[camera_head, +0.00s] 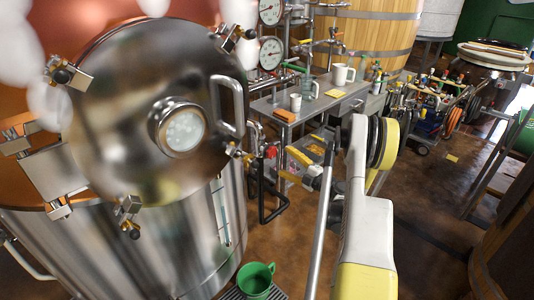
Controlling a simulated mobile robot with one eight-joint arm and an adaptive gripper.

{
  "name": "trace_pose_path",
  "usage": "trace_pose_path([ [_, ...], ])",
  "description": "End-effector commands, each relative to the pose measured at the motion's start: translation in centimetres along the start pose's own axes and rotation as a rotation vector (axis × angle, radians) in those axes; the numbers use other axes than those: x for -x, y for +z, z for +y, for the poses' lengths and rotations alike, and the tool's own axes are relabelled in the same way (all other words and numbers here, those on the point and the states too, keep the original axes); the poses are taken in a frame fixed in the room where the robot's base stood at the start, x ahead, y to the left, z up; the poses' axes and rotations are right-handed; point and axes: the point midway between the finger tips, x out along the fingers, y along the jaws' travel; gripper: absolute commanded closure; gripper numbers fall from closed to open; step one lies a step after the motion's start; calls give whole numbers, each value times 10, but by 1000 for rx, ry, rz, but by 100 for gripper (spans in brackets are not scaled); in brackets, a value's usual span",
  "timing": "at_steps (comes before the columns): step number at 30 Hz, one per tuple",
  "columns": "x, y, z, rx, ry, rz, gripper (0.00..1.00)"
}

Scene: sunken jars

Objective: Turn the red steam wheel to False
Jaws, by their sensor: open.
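The red steam wheel (271,151) is a small red shape low beside the large steel vessel, under the front edge of the metal bench. It is small in view and I cannot read its setting. My gripper (289,162), with yellow fingers, is just to the right of the wheel and points left toward it. The fingers are open, and nothing shows between them. I cannot tell how far they are from the wheel in depth. My white and yellow arm (366,222) comes up from the bottom right.
The steel vessel (150,245) with its round lid (130,110) fills the left. The metal bench (325,97) holds mugs and an orange block. Hoses and a cart are at the back right. Brown floor (430,190) is open to the right.

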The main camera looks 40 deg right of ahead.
Motion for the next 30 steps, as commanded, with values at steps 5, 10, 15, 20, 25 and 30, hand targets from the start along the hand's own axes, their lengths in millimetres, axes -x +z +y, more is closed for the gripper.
trace_pose_path([
  [5, -12, 0, -1, 5, 2, 1, 26],
  [10, -36, 0, 0, 4, 1, 2, 26],
  [15, -51, 1, 0, 3, 2, -1, 26],
  [20, -54, 0, 0, 3, 1, 0, 26],
  [25, -63, 0, 0, 3, 1, 1, 26],
  [30, -73, 0, 0, 3, 1, 1, 26],
])
